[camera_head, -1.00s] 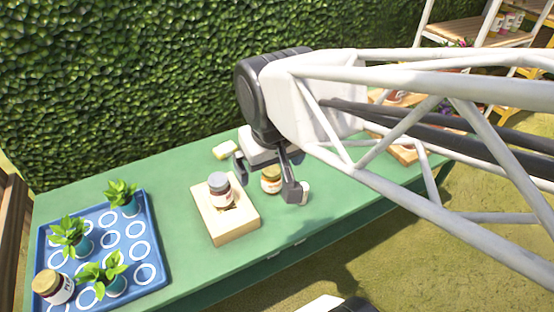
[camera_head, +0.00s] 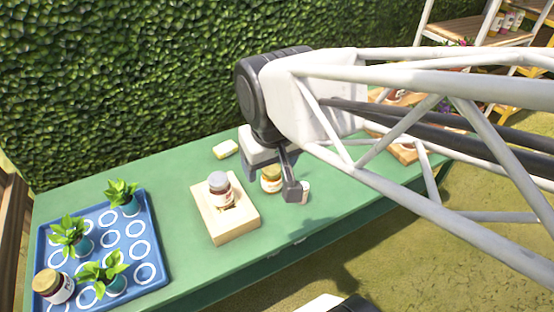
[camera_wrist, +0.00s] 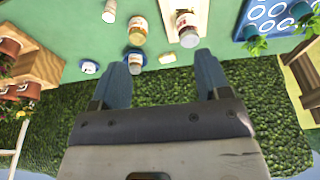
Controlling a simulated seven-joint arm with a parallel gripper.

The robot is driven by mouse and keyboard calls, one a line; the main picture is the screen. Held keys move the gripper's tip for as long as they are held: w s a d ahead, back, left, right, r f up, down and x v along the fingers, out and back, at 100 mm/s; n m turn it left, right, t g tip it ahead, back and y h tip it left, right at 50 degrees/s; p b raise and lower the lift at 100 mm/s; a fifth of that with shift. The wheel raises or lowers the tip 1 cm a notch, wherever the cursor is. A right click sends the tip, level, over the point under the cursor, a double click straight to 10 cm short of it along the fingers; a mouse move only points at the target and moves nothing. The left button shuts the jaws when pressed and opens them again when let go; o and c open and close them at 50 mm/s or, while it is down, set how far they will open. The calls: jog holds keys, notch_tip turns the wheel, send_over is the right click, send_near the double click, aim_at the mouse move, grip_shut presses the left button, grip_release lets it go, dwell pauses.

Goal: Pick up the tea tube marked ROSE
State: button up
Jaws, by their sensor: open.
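No label reading ROSE is legible, so I cannot tell which container is the tea tube. A small pale cylinder (camera_head: 305,190) stands just right of my gripper's near finger; it also shows at the top of the wrist view (camera_wrist: 109,11). A gold-lidded jar (camera_head: 271,180) stands close by, partly behind that finger, and shows in the wrist view (camera_wrist: 138,31). A grey-lidded jar (camera_head: 220,188) stands on a wooden block (camera_head: 235,226). A blue-rimmed container (camera_wrist: 135,60) sits close to the left fingertip in the wrist view. My gripper (camera_wrist: 162,62) is open and empty above the table.
A blue tray (camera_head: 157,235) with potted plants and a jar (camera_head: 53,286) is at the left. A yellow block (camera_head: 225,149) lies near the hedge (camera_head: 120,80). A white round thing (camera_wrist: 89,67) lies farther left in the wrist view. Wooden trays stand right. Green table is bare between block and tray.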

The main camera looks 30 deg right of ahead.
jog(key=w+d+f+n+t+h, duration=0.1)
jog(key=w+d+f+n+h, duration=0.2)
jog(key=d+f+n+h, duration=0.85)
jog(key=w+d+f+n+t+y, duration=0.1)
jog(key=w+f+n+t, duration=0.1)
jog(key=f+n, duration=0.6)
jog(key=w+d+f+n+t+y, duration=0.1)
jog(key=w+f+n+t+y, duration=0.1)
jog(key=f+n+t, duration=0.3)
jog(key=shift+w+f+n, duration=0.3)
jog(key=shift+f+n, duration=1.75)
jog(key=shift+f, duration=0.05)
jog(key=shift+y, duration=0.25)
jog(key=shift+x, duration=1.3)
jog(key=shift+w, duration=0.1)
